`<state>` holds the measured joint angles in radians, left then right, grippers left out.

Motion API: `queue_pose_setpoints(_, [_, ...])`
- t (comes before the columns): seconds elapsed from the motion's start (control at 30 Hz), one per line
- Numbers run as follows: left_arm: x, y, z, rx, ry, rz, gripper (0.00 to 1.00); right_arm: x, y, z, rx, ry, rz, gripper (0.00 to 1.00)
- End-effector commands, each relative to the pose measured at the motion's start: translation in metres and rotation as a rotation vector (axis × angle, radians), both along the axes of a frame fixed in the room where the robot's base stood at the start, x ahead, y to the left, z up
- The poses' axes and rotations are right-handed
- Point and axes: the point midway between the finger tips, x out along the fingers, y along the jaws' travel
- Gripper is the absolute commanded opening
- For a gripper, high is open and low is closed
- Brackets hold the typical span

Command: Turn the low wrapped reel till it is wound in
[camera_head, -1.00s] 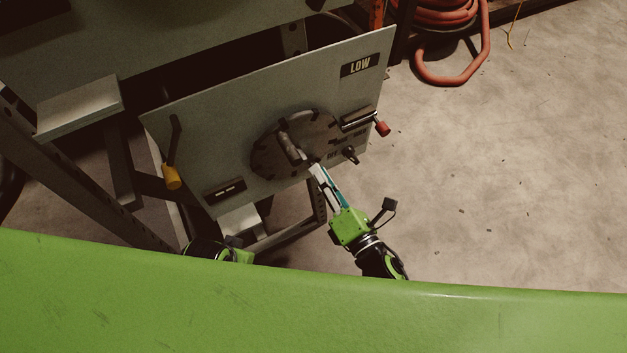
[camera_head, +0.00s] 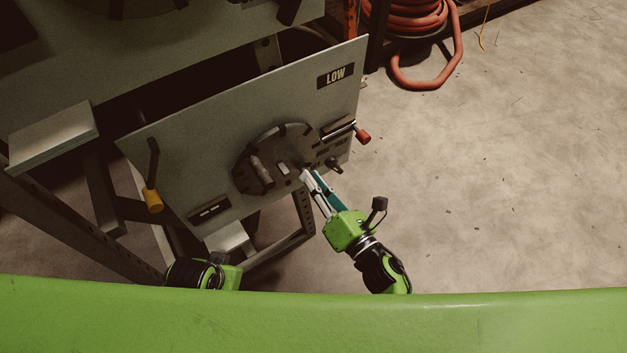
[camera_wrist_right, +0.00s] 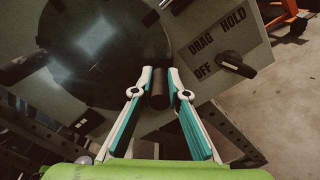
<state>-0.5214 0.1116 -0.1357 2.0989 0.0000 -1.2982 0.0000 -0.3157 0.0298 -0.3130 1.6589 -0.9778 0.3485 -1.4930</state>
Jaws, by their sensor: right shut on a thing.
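The low reel is a dark round disc (camera_head: 246,178) on the grey panel (camera_head: 215,135) marked LOW. A short dark cylinder (camera_head: 262,170) stands out from its left part. In the right wrist view the disc (camera_wrist_right: 100,35) fills the upper left. My right gripper (camera_head: 306,174) is at the disc's lower right edge. In the right wrist view its fingers (camera_wrist_right: 159,92) are shut on a dark cylindrical handle (camera_wrist_right: 159,75). The wrapping cannot be made out. My left gripper (camera_head: 230,276) shows only in part at the bottom, its fingers hidden behind my green body.
A drag knob (camera_wrist_right: 238,65) marked DRAG, HOLD and OFF sits close to the right of the disc. A red-tipped lever (camera_head: 361,134) and a yellow-tipped lever (camera_head: 153,200) stick out from the panel. A red hose coil (camera_head: 410,20) lies behind. Floor on the right is clear.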

Motion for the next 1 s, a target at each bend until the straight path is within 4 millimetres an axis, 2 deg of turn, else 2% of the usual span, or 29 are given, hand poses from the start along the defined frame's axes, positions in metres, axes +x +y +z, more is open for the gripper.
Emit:
queue_pose_setpoints(0.03, [-0.001,0.0,-0.001,0.0,0.002,0.0,0.0,0.003,-0.005,0.0,-0.005,0.0,-0.01,0.0])
queue_pose_setpoints(0.07, [-0.001,0.0,-0.001,0.001,0.003,0.0,0.0,0.003,-0.005,0.0,-0.005,0.0,-0.01,0.17])
queue_pose_setpoints(0.1, [-0.001,0.0,-0.001,0.001,0.004,0.0,0.0,0.003,-0.005,0.0,-0.005,0.0,-0.01,0.28])
queue_pose_setpoints(0.13, [-0.001,0.0,-0.002,0.001,0.005,-0.001,0.0,0.002,-0.004,0.0,-0.004,-0.001,-0.009,0.31])
queue_pose_setpoints(0.47, [-0.004,0.001,-0.004,0.003,0.012,-0.004,0.0,0.0,-0.002,0.0,-0.001,-0.001,-0.003,0.31])
queue_pose_setpoints(0.57, [-0.004,0.001,-0.004,0.003,0.011,-0.003,0.0,-0.006,-0.005,-0.001,-0.001,0.001,-0.003,0.31])
queue_pose_setpoints(0.67, [-0.003,0.0,-0.003,0.002,0.009,-0.002,0.0,-0.018,-0.014,-0.001,-0.001,0.003,-0.004,0.31])
queue_pose_setpoints(1.0, [-0.002,0.0,-0.002,0.0,0.006,-0.001,0.0,-0.076,-0.054,-0.001,-0.002,0.002,-0.006,0.31])
